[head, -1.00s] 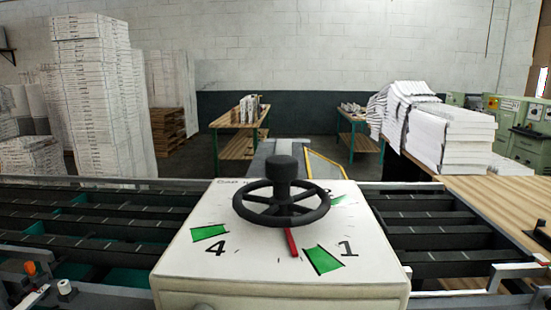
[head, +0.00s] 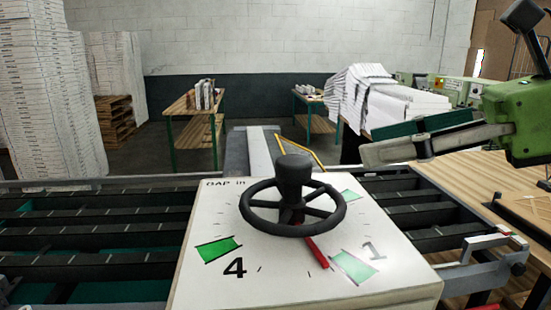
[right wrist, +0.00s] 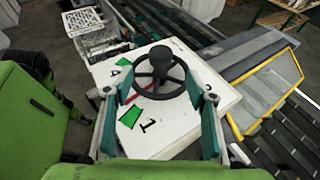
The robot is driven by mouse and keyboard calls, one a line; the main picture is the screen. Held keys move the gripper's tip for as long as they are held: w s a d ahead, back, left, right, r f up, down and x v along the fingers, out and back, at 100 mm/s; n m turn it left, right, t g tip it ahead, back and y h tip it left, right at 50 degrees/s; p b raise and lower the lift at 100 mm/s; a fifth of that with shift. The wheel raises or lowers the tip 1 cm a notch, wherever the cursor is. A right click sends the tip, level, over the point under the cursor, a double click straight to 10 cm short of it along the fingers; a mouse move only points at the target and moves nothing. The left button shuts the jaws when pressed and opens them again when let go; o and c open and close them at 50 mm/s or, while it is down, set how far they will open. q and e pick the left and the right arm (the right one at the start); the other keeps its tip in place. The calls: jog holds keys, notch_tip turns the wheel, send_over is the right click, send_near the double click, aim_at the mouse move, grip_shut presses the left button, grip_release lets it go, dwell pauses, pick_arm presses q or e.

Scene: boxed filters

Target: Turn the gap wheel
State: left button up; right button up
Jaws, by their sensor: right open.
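A red pointer (head: 316,252) under the wheel points toward the front, between 4 and 1, just left of the green patch by 1. My right gripper (head: 385,142) is open and empty, above and right of the wheel. In the right wrist view the wheel (right wrist: 160,56) appears between the spread teal-padded fingers (right wrist: 157,78); I see no contact. My left gripper is out of view.
Dark slatted conveyor beds (head: 95,238) flank the box. A wooden table (head: 480,180) is at the right, with stacked white filters (head: 385,100) behind. A tall white stack (head: 50,100) stands at the left. The space above the wheel is clear.

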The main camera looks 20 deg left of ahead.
aim_at(302, 161)
jog(key=p+x, duration=0.5)
jog(key=x, duration=0.6)
jog(key=shift+w+a+f, duration=0.1)
jog(key=shift+a+f, duration=0.2)
jog(key=shift+x, duration=0.8)
jog(key=shift+f, duration=0.15)
jog(key=shift+d, duration=0.1)
jog(key=shift+c, duration=0.2)
